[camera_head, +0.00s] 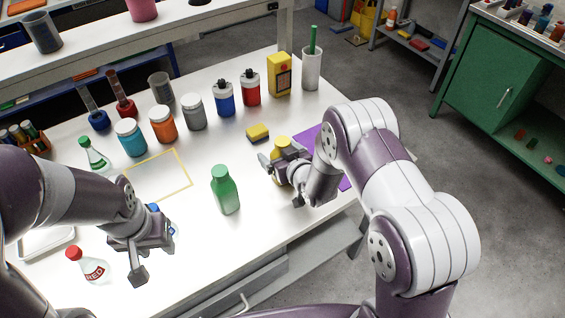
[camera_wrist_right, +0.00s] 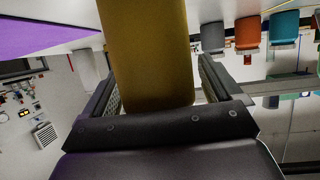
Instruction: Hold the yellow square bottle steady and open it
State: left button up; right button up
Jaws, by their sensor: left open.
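The yellow bottle (camera_head: 281,147) stands upright near the table's right side, partly hidden by my right gripper (camera_head: 280,182). In the right wrist view the bottle (camera_wrist_right: 150,55) fills the space between the two fingers of my right gripper (camera_wrist_right: 160,82). The left finger is close against it or touching, and a thin gap shows at the right finger. The fingers look open around the bottle. Its cap does not show clearly. My left gripper (camera_head: 156,257) is open and empty over the table's front left, away from the yellow bottle.
A green bottle (camera_head: 226,190) stands between my grippers. A clear bottle with a red cap (camera_head: 90,266) is beside my left gripper. A yellow sponge (camera_head: 258,132) and a purple mat (camera_head: 305,143) lie near the yellow bottle. Several jars line the back; a yellow outline (camera_head: 187,174) marks bare table.

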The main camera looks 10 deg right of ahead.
aim_at(279, 143)
jog(key=c, duration=1)
jog(key=shift+w+r, duration=0.1)
jog(key=shift+r, duration=0.4)
notch_tip(279, 143, up, 3)
jog(key=s+d+r, duration=0.5)
jog(key=d+r, duration=0.2)
jog(key=d, duration=0.3)
jog(key=shift+s+d, duration=0.2)
jog(key=shift+s, duration=0.05)
jog(key=o, duration=0.4)
jog(key=c, duration=0.8)
jog(key=shift+c, duration=0.3)
